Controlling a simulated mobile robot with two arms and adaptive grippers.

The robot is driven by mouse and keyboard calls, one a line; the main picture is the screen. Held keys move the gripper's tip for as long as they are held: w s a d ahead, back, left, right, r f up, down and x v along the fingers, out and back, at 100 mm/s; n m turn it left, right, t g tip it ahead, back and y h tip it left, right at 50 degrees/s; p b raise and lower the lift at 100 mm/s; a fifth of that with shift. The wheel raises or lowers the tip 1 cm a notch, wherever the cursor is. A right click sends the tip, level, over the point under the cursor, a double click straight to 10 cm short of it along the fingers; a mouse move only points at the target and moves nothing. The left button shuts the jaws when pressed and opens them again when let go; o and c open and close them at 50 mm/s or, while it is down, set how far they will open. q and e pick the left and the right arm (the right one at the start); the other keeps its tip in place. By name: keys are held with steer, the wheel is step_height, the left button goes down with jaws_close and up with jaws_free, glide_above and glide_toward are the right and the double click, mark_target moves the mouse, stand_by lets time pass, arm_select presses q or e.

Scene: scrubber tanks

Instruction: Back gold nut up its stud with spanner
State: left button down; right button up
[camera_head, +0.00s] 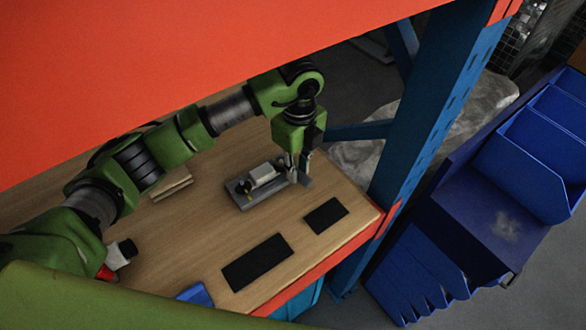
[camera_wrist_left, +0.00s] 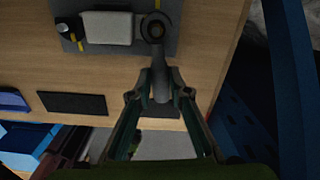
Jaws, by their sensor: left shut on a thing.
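My left gripper (camera_head: 297,176) reaches down at the right end of a grey plate (camera_head: 250,203) on the wooden shelf. In the left wrist view, the gripper (camera_wrist_left: 160,82) is shut on the handle of a grey spanner (camera_wrist_left: 161,92). The spanner's ring end lies over the plate's right part, around a small dark, brownish centre where the nut and stud are. The nut's gold colour and its height on the stud cannot be made out. The plate also carries a white block (camera_wrist_left: 108,28) and a black knob (camera_wrist_left: 65,29). My right gripper is not in view.
Two black mats (camera_head: 257,262) (camera_head: 326,215) lie near the shelf's front edge. A blue bin (camera_head: 195,294) is at the front. A blue upright (camera_head: 427,120) stands right of the shelf; blue bins (camera_head: 535,160) are beyond. An orange beam (camera_head: 180,70) spans above. Bare wood lies around the plate.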

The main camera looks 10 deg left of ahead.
arm_select(q)
steer(key=w+n, duration=0.1)
steer(key=n, duration=0.1)
steer(key=w+d+n, duration=0.1)
steer(key=n, duration=0.1)
steer(key=shift+w+n, duration=0.1)
steer(key=shift+n, duration=0.3)
stand_by(0.4)
steer(key=shift+s+a+m, duration=0.1)
steer(key=shift+s+m, duration=0.3)
steer(key=shift+m, duration=0.4)
steer(key=shift+r, duration=0.1)
steer(key=shift+r, duration=0.15)
steer(key=shift+r+p, duration=0.3)
steer(key=shift+r, duration=0.25)
steer(key=shift+r, duration=0.2)
